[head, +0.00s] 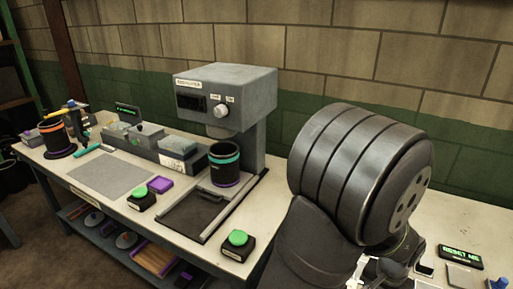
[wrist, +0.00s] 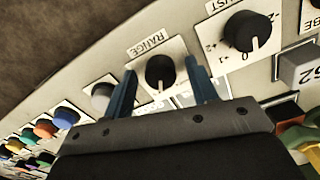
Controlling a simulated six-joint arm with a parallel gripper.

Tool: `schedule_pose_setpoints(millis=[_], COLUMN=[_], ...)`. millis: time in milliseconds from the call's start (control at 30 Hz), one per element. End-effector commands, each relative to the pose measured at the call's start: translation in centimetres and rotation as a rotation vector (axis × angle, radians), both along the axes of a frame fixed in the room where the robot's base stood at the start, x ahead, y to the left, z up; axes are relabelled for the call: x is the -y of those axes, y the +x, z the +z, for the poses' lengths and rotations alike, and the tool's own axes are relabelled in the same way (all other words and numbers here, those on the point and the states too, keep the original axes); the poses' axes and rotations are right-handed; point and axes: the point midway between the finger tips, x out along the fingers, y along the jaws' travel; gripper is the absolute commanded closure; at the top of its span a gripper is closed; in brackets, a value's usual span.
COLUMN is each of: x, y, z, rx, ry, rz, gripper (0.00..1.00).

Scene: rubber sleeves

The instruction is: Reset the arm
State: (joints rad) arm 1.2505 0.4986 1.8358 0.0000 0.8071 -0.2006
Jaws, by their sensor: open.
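My gripper (wrist: 160,68) shows in the wrist view with two blue fingers apart and nothing between them that I can see held. The fingers point toward a panel with a black knob labelled RANGE (wrist: 160,72), which appears between their tips; I cannot tell whether they touch it. In the head view my large grey arm joint fills the right middle and hides much of the bench behind it. A small display reading RESET ME (head: 461,252) stands on the bench at the right. I cannot make out my gripper in the head view.
A grey machine (head: 226,95) stands at the back of the bench, with a black banded cylinder (head: 225,168) under its head. Green buttons (head: 238,238) (head: 141,193) sit along the front. Another black knob (wrist: 247,32) and several coloured buttons (wrist: 44,129) flank the RANGE knob.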

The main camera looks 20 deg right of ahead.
Motion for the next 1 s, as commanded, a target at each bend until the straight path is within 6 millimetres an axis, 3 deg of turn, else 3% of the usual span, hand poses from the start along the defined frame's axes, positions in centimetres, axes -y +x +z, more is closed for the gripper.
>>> schedule_pose_setpoints(millis=[700, 1000], x=[0.1, 0.1], y=[-0.1, -0.1], z=[0.0, 1.8], rx=[0.0, 0.0], ry=[0.0, 0.0], rz=[0.555, 0.566], gripper=[0.47, 0.47])
